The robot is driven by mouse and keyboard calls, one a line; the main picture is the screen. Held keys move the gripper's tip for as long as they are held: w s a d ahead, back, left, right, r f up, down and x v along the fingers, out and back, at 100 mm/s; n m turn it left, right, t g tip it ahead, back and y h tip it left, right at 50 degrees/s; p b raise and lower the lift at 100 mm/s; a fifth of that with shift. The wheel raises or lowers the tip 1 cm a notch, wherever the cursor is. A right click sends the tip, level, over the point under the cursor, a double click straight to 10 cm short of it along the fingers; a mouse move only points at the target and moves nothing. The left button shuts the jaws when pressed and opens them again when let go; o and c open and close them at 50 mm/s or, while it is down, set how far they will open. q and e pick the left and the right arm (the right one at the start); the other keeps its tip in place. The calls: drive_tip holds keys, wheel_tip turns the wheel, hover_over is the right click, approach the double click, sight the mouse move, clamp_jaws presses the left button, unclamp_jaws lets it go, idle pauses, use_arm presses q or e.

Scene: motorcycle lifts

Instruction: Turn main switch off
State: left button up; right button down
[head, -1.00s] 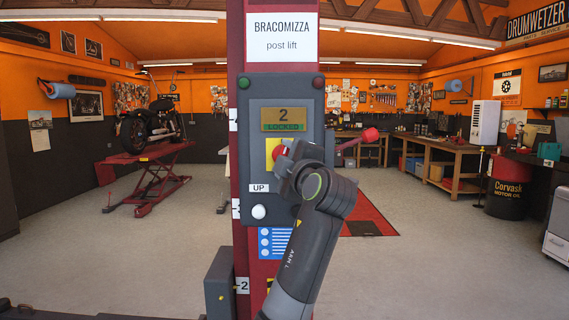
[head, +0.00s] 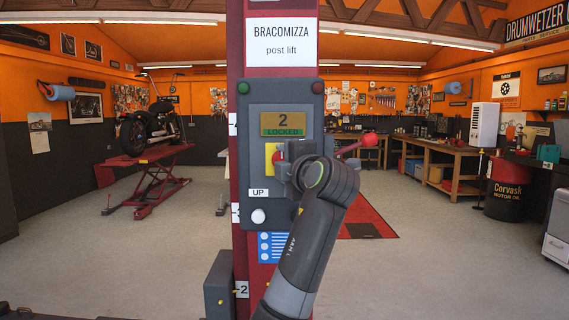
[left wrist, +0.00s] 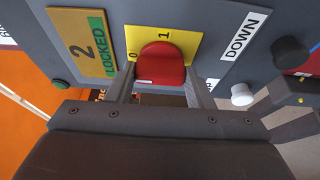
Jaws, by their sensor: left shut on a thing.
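The main switch (left wrist: 161,64) is a red knob on a yellow plate (left wrist: 190,43) marked 0 and 1. It sits on the grey control box (head: 259,95) of the post lift. In the left wrist view, the knob is between the two fingers of my left gripper (left wrist: 160,84), which is shut on it. I cannot tell which mark the knob points to. In the head view, my left gripper (head: 286,166) covers most of the knob, and part of the yellow plate shows beside it. My right gripper is in neither view.
The display (head: 284,123) above the switch reads 2 LOCKED. A red-ball lever (head: 369,139) sticks out right of the box. Open floor lies around the post.

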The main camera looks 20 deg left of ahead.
use_arm(q)
drive_tip(key=o, duration=1)
drive_tip(key=shift+w, duration=0.1)
drive_tip(key=b+v, duration=0.5)
drive_tip(key=v, duration=1.2)
drive_tip(key=shift+s, duration=0.25)
drive_tip(key=shift+d+r, duration=0.1)
